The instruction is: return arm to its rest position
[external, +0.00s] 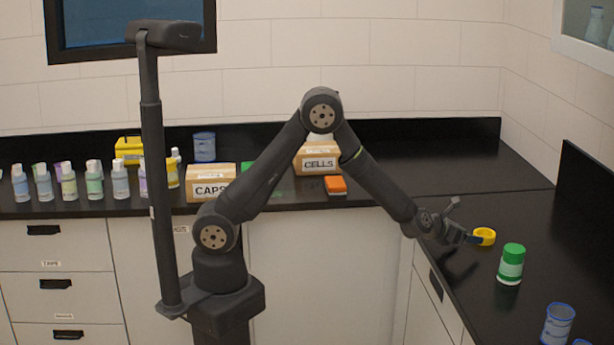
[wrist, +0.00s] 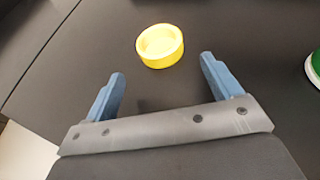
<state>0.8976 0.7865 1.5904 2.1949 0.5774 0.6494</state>
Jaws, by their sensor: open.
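My arm (external: 375,185) reaches to the right, bent at the elbow, with its end low over the right-hand counter. My gripper (wrist: 160,78) is open, with its two blue fingers spread apart and nothing between them. In the external view my gripper (external: 469,239) is small and sits just left of a yellow ring-shaped object (external: 485,237). In the wrist view the yellow object (wrist: 160,46) lies on the black counter beyond the fingertips, apart from them.
A green-capped jar (external: 511,264) stands right of the yellow object. A blue-rimmed beaker (external: 558,325) stands nearer the camera. Boxes marked CAPS (external: 211,184) and CELLS (external: 318,160), an orange block (external: 335,185) and several bottles (external: 95,180) line the back counter. A dark pole (external: 158,190) stands beside my base.

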